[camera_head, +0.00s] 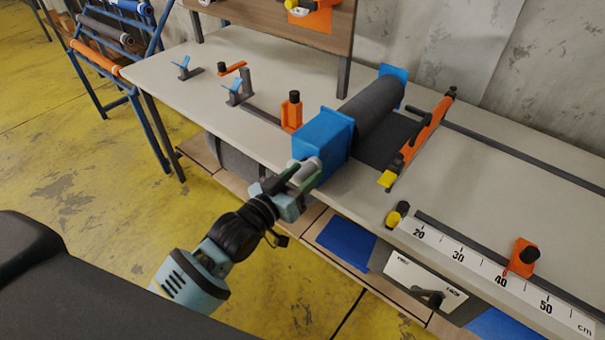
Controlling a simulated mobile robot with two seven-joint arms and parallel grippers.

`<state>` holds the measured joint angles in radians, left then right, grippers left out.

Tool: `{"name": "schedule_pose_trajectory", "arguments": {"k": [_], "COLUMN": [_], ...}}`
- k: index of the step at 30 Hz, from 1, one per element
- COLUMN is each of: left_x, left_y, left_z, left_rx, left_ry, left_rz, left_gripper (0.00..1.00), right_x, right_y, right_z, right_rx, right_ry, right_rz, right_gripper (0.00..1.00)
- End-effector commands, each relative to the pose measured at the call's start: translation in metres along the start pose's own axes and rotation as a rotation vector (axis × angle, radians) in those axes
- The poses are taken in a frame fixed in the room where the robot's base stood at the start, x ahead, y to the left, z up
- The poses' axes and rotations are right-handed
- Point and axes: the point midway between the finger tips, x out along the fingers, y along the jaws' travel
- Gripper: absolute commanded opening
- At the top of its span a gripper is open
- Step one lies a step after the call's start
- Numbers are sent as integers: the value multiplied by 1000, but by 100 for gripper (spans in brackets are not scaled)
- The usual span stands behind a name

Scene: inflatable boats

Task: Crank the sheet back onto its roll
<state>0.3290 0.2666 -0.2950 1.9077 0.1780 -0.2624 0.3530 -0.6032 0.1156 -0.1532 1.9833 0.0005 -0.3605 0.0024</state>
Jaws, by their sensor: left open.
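A dark grey roll (378,107) lies on the workbench between a large blue end block (324,136) at the front and a smaller blue plate (393,73) at the back. A flat dark sheet (386,138) lies on the bench to the right of the roll and reaches to an orange bar. My left gripper (304,180) is open at the front face of the blue block, by a light grey rounded part (309,167) that looks like a crank grip. The gripper hides much of this part, and I cannot tell whether they touch. My right gripper is out of view.
The orange bar (420,138) with a yellow end crosses the bench (480,180). A ruler (490,277) with an orange stop (522,257) runs along the front edge. An orange post (291,112) and small clamps stand left of the roll. A panel with a black handle (430,297) is below.

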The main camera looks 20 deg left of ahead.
Motion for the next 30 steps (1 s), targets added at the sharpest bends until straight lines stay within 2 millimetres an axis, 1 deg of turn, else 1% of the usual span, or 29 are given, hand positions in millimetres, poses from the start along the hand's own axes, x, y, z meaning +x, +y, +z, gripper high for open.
{"name": "schedule_pose_trajectory", "arguments": {"k": [3, 10, 18, 21, 30], "left_x": [4, 4, 4, 4, 7], "left_y": [0, 0, 0, 0, -1], "left_z": [0, 0, 0, 0, 0], "left_rx": [0, 0, 1, 0, -4], "left_ry": [-1, -1, -1, -1, 0], "left_rz": [0, 0, 0, 0, 0], "left_gripper": [47, 47, 11, 0, 0], "right_x": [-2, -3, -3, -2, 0], "right_y": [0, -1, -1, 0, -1], "right_z": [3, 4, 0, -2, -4], "right_rx": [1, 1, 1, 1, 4], "right_ry": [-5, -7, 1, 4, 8], "right_rz": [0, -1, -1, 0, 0], "right_gripper": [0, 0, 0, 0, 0]}}
